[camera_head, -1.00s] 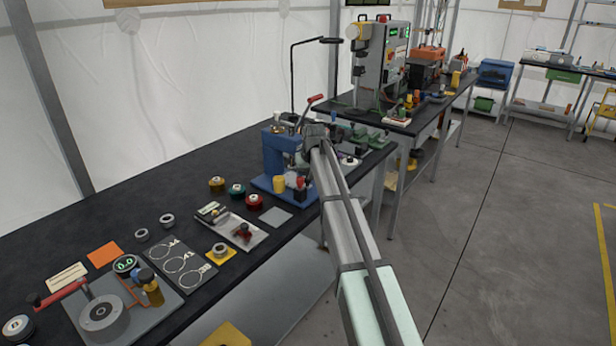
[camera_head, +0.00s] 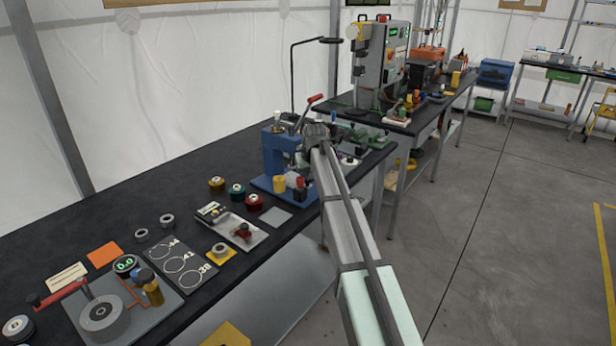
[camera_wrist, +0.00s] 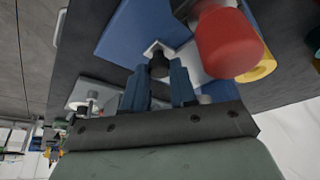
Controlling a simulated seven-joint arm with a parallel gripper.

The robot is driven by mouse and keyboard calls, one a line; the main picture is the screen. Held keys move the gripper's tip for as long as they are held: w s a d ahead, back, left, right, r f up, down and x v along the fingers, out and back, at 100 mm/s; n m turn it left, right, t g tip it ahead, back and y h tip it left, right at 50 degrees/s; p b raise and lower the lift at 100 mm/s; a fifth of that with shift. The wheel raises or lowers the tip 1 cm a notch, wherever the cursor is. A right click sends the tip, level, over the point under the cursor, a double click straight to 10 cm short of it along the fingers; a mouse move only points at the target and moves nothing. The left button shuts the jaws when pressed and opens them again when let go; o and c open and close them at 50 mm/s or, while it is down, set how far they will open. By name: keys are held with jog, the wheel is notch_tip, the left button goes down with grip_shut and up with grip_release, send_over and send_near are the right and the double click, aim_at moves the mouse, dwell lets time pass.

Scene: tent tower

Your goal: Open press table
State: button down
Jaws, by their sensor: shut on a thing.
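The blue bench press (camera_head: 273,150) stands on its blue base near the back end of the black bench. It has a lever with a red grip (camera_head: 316,98). My gripper (camera_wrist: 158,74) is at the press, mostly hidden behind my own arm in the head view. In the wrist view its two blue fingers are shut on a small black knob (camera_wrist: 158,64), which sits against a pale square plate. The blue base (camera_wrist: 145,30) lies behind the knob. How far the press table is open cannot be told.
A red cylinder (camera_wrist: 228,45) and a yellow cup (camera_wrist: 260,66) stand close beside the fingers. Coloured spools (camera_head: 236,190) and a grey plate with a red knob (camera_head: 228,226) lie in front of the press. The bench's back left is clear.

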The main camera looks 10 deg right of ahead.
jog(key=s+d, duration=0.6)
jog(key=shift+a, duration=0.1)
jog(key=c, duration=0.9)
grip_release()
jog(key=shift+w, duration=0.1)
jog(key=shift+r, duration=0.1)
jog(key=v, duration=1.3)
jog(key=shift+s+r, duration=0.2)
jog(key=shift+r, duration=0.05)
